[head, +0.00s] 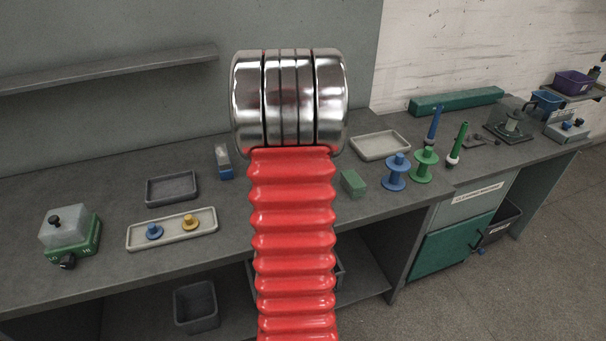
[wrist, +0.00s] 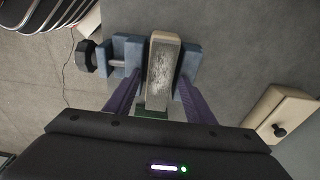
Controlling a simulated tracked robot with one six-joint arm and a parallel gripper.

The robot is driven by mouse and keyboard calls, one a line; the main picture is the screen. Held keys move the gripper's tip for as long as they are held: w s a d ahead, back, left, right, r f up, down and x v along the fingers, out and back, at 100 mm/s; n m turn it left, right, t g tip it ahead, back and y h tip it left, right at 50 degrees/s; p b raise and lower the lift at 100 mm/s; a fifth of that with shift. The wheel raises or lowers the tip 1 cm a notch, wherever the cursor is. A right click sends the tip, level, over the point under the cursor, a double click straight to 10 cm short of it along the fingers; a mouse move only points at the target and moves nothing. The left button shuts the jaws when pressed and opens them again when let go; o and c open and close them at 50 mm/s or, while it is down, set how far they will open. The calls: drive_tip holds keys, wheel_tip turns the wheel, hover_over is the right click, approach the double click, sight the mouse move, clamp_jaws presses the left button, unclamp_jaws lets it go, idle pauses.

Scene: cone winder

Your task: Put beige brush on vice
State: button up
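In the wrist view, the beige brush (wrist: 160,68) is a pale block with a grey, scuffed upper face. It lies between the jaws of the blue vice (wrist: 128,50), which has a dark round knob on its left. My gripper (wrist: 158,80) has two purple fingers, one on each side of the brush. A gap shows between the left finger and the brush; the right finger is very close to it, and contact is unclear. A bit of green shows at the brush's near end. In the head view, my red arm hides the middle; I cannot make out the vice or brush there.
In the wrist view, a beige box (wrist: 281,112) with a black knob stands at right. In the head view, the grey bench holds a pale tray with pegs (head: 172,238), a green block (head: 353,182), a blue spool (head: 396,178) and a green spool (head: 424,165).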

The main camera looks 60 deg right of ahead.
drive_tip(key=shift+o, duration=0.4)
wheel_tip(320, 180, up, 12)
drive_tip(key=w+a, duration=0.1)
drive_tip(key=shift+a, duration=0.15)
idle(0.3)
drive_tip(key=shift+w, duration=0.15)
idle(0.5)
drive_tip(key=w+a+r+n+t, duration=0.1)
drive_tip(key=w+a+n, duration=0.25)
drive_tip(key=a, duration=0.55)
drive_tip(key=w+a+r+n+t+h, duration=0.1)
drive_tip(key=w+a+r+n, duration=0.15)
drive_tip(key=a+n, duration=0.45)
drive_tip(key=w+a+r+n+t, duration=0.1)
drive_tip(key=w+a+n, duration=0.25)
drive_tip(key=a, duration=0.75)
drive_tip(key=s+a+f+n+t+y, duration=0.1)
drive_tip(key=s+a+f+n+t, duration=0.1)
drive_tip(key=a+n, duration=0.4)
drive_tip(key=s+a+f+n+t+y, duration=0.1)
drive_tip(key=s+a+f+n, duration=0.2)
drive_tip(key=a+n, duration=0.4)
drive_tip(key=shift+s+a+t, duration=0.4)
drive_tip(key=shift+s+a, duration=0.35)
drive_tip(key=shift+a, duration=3.85)
